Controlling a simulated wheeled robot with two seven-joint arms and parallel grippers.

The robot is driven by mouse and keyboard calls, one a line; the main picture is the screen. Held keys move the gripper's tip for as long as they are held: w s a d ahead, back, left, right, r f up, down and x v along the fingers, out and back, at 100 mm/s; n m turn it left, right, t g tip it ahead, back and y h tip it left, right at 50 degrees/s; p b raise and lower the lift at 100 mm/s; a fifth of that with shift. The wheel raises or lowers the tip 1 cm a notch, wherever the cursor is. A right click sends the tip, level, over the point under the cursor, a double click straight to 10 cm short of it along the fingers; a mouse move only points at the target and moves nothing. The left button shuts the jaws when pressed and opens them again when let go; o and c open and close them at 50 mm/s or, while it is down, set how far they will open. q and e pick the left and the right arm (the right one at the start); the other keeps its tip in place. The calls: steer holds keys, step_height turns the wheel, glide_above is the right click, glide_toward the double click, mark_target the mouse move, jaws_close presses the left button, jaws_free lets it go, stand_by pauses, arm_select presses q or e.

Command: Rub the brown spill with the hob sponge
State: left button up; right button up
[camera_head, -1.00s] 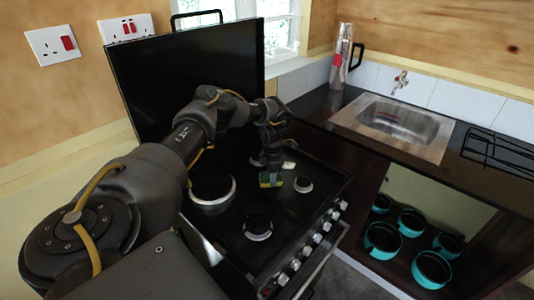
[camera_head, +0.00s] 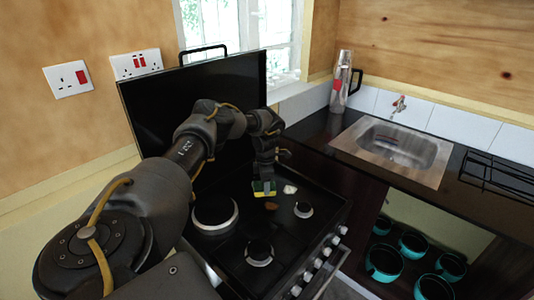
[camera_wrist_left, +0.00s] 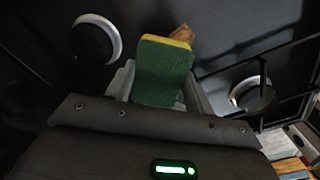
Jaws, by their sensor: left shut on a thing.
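My left gripper (camera_head: 265,178) is shut on the hob sponge (camera_head: 264,188), a small block with a green and a yellow side, held low over the rear right of the hob. The sponge also shows between the fingers in the left wrist view (camera_wrist_left: 162,72). The brown spill (camera_head: 271,206) lies on the black hob just in front of the sponge. In the left wrist view the spill (camera_wrist_left: 182,33) shows just beyond the sponge's yellow edge, partly hidden by it. I cannot tell whether the sponge touches the hob. My right gripper is not in view.
The hob has round burners, such as the large left one (camera_head: 214,212) and a front one (camera_head: 259,252). A raised black lid (camera_head: 200,90) stands behind. A sink (camera_head: 393,143) is to the right.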

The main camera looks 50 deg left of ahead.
arm_select(q)
steer(key=shift+s+r+p, duration=0.1)
steer(key=shift+r+p, duration=0.75)
steer(key=shift+r, duration=0.35)
